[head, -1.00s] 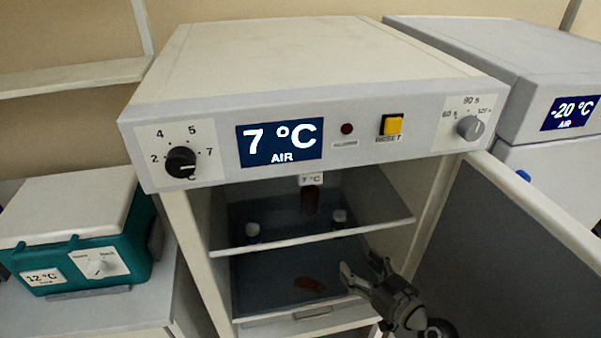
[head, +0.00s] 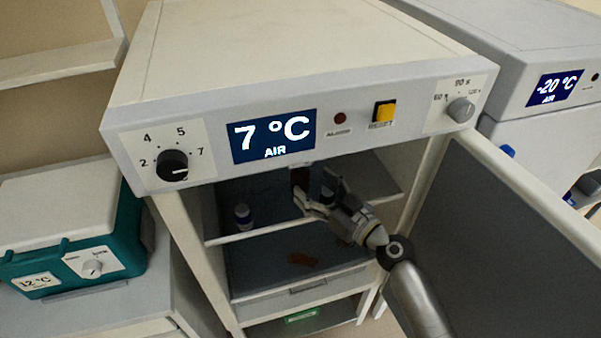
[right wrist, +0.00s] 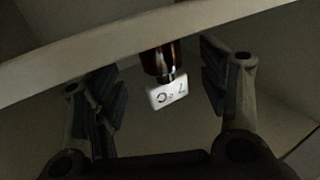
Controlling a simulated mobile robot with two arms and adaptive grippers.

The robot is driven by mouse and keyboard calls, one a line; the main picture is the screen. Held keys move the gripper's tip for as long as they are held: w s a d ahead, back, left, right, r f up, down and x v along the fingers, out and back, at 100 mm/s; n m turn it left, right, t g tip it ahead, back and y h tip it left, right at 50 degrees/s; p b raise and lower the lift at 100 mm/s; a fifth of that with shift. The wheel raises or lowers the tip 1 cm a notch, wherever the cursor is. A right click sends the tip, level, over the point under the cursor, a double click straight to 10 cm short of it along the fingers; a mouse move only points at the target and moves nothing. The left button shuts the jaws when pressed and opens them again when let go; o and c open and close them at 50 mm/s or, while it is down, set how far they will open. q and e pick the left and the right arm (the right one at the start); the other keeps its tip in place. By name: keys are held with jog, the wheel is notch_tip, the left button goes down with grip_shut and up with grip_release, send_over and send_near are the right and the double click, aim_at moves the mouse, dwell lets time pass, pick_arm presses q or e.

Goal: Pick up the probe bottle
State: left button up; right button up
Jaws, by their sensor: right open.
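The probe bottle, a dark brown bottle (head: 301,176), stands on the upper shelf inside the open fridge under the 7 °C display. In the head view my right gripper (head: 315,188) is open at the shelf, in front of the bottle and hiding part of it. In the right wrist view the brown bottle (right wrist: 157,58) and its white tag (right wrist: 167,94) show between the spread fingers of the right gripper (right wrist: 157,76). My left gripper is not in view.
A small white-capped vial (head: 242,216) stands on the same shelf to the left. The open fridge door (head: 490,240) hangs on the right. A brown patch (head: 302,259) lies on the level below. A teal box (head: 75,235) sits at left.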

aim_at(307, 181)
jog(key=p+x, duration=0.2)
jog(key=x, duration=0.2)
jog(key=shift+r, duration=0.1)
jog(key=shift+w+a, duration=0.4)
jog(key=shift+w, duration=0.05)
jog(key=shift+w+a, duration=0.1)
jog(key=c, duration=1.2)
jog(key=shift+o, duration=0.2)
